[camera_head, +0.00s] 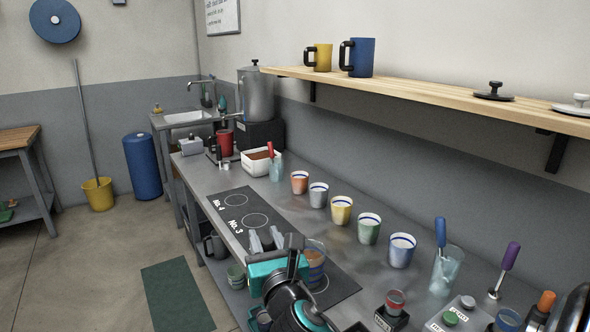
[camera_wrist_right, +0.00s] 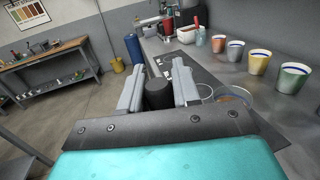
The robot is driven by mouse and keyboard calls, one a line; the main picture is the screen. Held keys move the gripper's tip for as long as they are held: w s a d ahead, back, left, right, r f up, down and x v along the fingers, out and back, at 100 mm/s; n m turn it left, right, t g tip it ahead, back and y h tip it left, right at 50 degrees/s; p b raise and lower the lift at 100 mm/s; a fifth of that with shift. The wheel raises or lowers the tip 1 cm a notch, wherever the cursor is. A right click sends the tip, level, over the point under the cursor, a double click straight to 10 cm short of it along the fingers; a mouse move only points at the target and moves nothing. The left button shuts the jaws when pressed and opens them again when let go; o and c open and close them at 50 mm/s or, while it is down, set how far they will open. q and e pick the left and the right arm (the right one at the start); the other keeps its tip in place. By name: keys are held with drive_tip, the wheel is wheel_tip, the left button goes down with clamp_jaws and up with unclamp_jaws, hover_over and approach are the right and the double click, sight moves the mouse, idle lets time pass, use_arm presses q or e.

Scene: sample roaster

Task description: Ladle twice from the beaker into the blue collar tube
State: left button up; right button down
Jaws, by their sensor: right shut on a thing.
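My right gripper (camera_head: 266,241), with its teal body, is low in the middle of the head view. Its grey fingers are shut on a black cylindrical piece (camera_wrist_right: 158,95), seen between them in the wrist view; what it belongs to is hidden. A clear glass vessel with brownish contents (camera_head: 315,272) stands just right of the gripper, partly covered by it. A clear beaker (camera_head: 446,272) further right holds a blue-handled tool (camera_head: 440,232). A small vessel with a blue band (camera_head: 507,320) is at the bottom right edge; I cannot tell if it is the blue collar tube. My left gripper is not in view.
Several blue-striped cups (camera_head: 342,211) stand in a row along the counter. A purple-handled tool (camera_head: 511,256) stands at the right. A small red-topped jar (camera_head: 395,302) is near the front edge. A white tub (camera_head: 260,162) is further back. A shelf (camera_head: 430,91) overhangs the counter.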

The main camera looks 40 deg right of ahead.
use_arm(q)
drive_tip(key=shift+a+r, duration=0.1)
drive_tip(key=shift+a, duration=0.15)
use_arm(e)
drive_tip(key=w+d+r+m+g+h, duration=0.3)
drive_tip(key=d+r+h, duration=0.1)
drive_tip(key=d, duration=0.3)
drive_tip(key=w+d+r+m+g+h, duration=0.3)
drive_tip(key=d+r+m+g+h, duration=0.1)
drive_tip(key=d, duration=0.4)
drive_tip(key=shift+r+h, duration=0.2)
drive_tip(key=shift+h, duration=0.3)
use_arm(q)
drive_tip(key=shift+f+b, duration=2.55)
use_arm(e)
wheel_tip(320, 180, down, 11)
drive_tip(key=shift+f, duration=0.15)
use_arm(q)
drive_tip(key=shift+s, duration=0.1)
